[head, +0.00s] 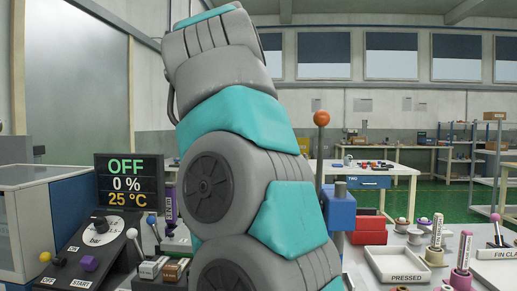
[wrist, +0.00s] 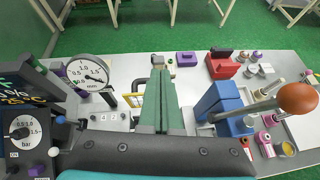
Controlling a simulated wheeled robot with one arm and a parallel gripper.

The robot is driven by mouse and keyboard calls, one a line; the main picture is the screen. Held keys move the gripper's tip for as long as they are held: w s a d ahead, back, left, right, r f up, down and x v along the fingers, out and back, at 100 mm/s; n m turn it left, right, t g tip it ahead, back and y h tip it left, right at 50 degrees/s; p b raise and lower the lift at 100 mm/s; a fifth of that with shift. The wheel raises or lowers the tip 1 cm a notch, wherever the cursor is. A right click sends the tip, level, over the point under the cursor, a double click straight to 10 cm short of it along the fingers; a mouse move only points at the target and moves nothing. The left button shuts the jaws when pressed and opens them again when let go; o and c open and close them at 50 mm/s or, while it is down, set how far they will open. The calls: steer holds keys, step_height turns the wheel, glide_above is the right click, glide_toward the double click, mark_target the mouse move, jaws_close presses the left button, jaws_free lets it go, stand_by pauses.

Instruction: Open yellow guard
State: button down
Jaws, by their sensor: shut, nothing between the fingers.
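The yellow guard (wrist: 134,99) shows in the wrist view as a small yellow frame on the bench, just left of my gripper. Much of it is hidden behind my gripper, and I cannot tell whether it is open or closed. My gripper (wrist: 160,68) is shut, with its green fingers together and empty, reaching out over the bench. I cannot tell whether it touches the guard. In the head view my arm hides both the gripper and the guard.
A blue press with an orange-knobbed lever (wrist: 297,98) stands right of my gripper. A round gauge (wrist: 88,72) and the control panel with display (head: 128,180) are at left. A red block (wrist: 221,68) and a purple block (wrist: 186,59) sit farther back. A PRESSED tray (head: 397,264) lies at right.

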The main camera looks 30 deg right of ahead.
steer(key=a+f+n+g+y, duration=0.1)
steer(key=a+f+y, duration=0.15)
steer(key=f, duration=0.25)
steer(key=shift+h, duration=0.25)
steer(key=x, duration=0.9)
steer(key=shift+w+a, duration=0.15)
steer(key=shift+w, duration=0.1)
steer(key=shift+s, duration=0.1)
